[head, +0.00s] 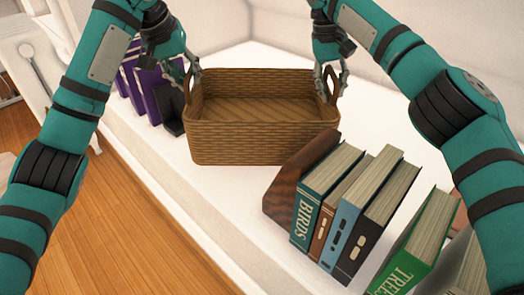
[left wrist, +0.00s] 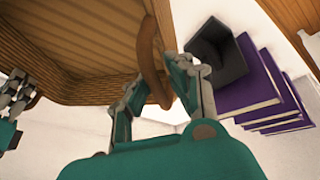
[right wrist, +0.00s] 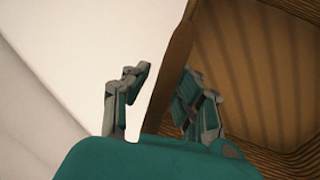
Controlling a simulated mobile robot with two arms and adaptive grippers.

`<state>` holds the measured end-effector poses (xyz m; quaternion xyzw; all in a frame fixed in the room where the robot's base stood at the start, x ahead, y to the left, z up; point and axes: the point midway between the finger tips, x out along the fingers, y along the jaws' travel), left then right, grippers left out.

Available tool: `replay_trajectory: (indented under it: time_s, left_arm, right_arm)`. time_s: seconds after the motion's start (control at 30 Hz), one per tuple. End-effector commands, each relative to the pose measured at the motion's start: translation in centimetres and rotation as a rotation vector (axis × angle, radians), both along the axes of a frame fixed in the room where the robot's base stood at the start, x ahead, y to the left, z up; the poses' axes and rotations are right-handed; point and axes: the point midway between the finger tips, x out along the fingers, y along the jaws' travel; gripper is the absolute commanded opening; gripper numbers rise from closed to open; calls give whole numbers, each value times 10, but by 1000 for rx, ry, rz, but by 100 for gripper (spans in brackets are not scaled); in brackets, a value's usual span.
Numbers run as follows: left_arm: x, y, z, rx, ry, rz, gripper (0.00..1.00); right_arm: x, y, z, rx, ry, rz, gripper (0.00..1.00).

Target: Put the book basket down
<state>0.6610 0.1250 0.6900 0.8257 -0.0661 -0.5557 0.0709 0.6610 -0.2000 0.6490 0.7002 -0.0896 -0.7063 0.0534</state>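The brown woven book basket (head: 262,142) stands upright and looks empty. It appears to rest on the white ledge (head: 222,196). My left gripper (head: 181,76) is at its left handle (head: 188,83). In the left wrist view the fingers (left wrist: 158,92) are spread on either side of the handle (left wrist: 152,62), with a gap on one side. My right gripper (head: 331,78) is at the right handle (head: 335,88). In the right wrist view its fingers (right wrist: 158,92) stand apart around the basket's edge (right wrist: 174,62), with one finger clear of it. Both grippers look open.
Purple books (head: 146,88) and a black bookend (head: 170,109) stand close left of the basket. A wooden bookend (head: 290,180) and several upright books (head: 346,215) stand in front right. A green book (head: 418,248) is farther right. White padded walls rise behind.

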Motion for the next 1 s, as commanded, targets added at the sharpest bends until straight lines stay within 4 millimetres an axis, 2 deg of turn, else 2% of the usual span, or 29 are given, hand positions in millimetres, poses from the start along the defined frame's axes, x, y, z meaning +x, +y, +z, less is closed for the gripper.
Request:
replay_trajectory:
  time_s: [0.1, 0.33, 0.43, 0.57, 0.8, 1.0]
  left_arm:
    - [0, -1, 1, -2, -2, -3, 31]
    - [-1, -3, 2, -4, -3, -6, 31]
    - [-3, -2, 10, -5, -5, -8, 31]
    - [-12, 2, 30, -5, -7, -7, 31]
    - [-31, 15, 78, 0, -9, -2, 31]
    - [-42, 20, 103, -2, -5, -3, 31]
  right_arm:
    - [0, 1, 1, 1, -1, 2, 32]
    - [0, 4, 1, 4, -2, 7, 32]
    - [0, 4, 1, 5, -3, 9, 32]
    - [0, 5, 1, 6, -2, 10, 32]
    - [0, 5, 1, 6, -2, 11, 32]
    - [0, 5, 1, 6, -2, 11, 32]
